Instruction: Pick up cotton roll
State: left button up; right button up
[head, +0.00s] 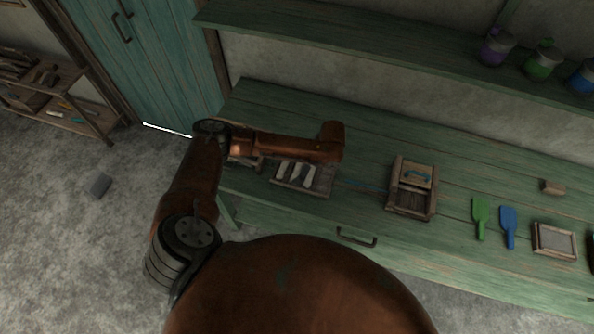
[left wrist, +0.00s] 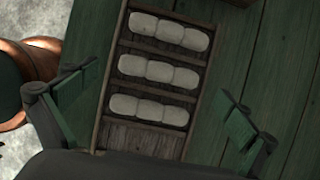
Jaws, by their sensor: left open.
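Several white cotton rolls lie in a wooden slatted tray (head: 318,192) on the green workbench. In the left wrist view the tray (left wrist: 140,138) shows three segmented white rolls in separate slots: a top roll (left wrist: 169,31), a middle roll (left wrist: 158,71) and a lower roll (left wrist: 149,109). The slot nearest my gripper is bare. My left gripper (left wrist: 158,85) is open and empty, its green-padded fingers on either side of the tray in that view. In the head view my left arm reaches over the tray and hides part of it. My right gripper is not in view.
A shelf (head: 380,50) with jars overhangs the bench's back.

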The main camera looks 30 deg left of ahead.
aim_at(297, 171)
pick_arm(q)
jog(key=shift+x, duration=1.35)
jog(key=shift+c, duration=0.4)
jog(key=c, duration=0.8)
